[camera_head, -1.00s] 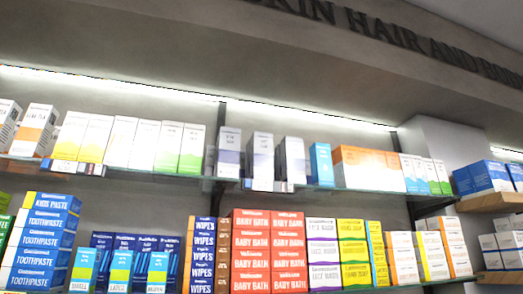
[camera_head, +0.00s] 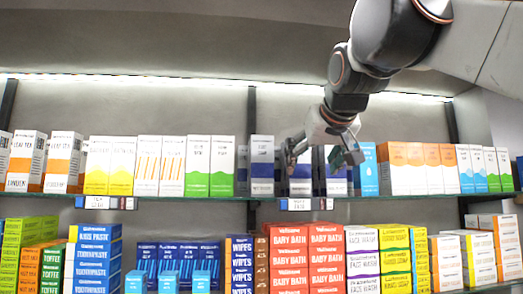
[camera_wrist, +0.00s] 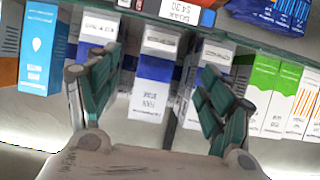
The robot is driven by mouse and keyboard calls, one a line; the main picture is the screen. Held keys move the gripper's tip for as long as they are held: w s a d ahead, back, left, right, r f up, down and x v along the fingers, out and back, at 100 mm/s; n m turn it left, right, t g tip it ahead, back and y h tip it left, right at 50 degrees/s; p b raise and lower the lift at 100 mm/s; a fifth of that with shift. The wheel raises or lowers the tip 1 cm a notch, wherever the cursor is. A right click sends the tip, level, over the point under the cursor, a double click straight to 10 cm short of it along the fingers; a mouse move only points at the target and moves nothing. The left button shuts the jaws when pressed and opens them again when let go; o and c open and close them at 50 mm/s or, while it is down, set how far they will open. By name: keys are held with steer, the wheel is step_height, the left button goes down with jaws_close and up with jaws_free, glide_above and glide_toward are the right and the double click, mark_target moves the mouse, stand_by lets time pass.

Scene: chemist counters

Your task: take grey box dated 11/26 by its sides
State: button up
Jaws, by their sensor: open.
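Several white-grey boxes with dark blue bands stand on the upper shelf; no date is legible on any of them. The middle one (camera_head: 300,183) is partly behind my gripper (camera_head: 322,155), with one like it on its left (camera_head: 262,165) and another on its right (camera_head: 335,183). In the wrist view, where the shelf appears upside down, the middle box (camera_wrist: 155,75) lies between the spread fingers of my gripper (camera_wrist: 160,75). The fingers are open and hold nothing. I cannot tell whether they touch the neighbouring boxes.
A light blue box (camera_head: 367,170) and orange-white boxes (camera_head: 394,168) stand to the right. Green-white boxes (camera_head: 222,166) stand left, past a gap. A price tag (camera_head: 302,204) hangs on the shelf edge below.

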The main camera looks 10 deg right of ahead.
steer(key=p, duration=0.1)
glide_toward(300, 166)
steer(key=s, duration=0.1)
steer(key=shift+t, duration=0.3)
steer(key=x, duration=0.7)
steer(key=shift+w+r+p, duration=0.15)
steer(key=shift+r+p, duration=0.1)
steer(key=shift+p, duration=0.15)
steer(key=shift+f+p+x, duration=0.15)
steer(key=shift+p+x, duration=0.2)
steer(key=shift+x, duration=1.25)
steer(key=shift+f+p+x, duration=0.2)
steer(key=shift+p+x, duration=0.1)
steer(key=shift+x, duration=1.3)
steer(key=shift+s, duration=0.25)
steer(key=shift+c, duration=0.5)
steer(key=c, duration=1.1)
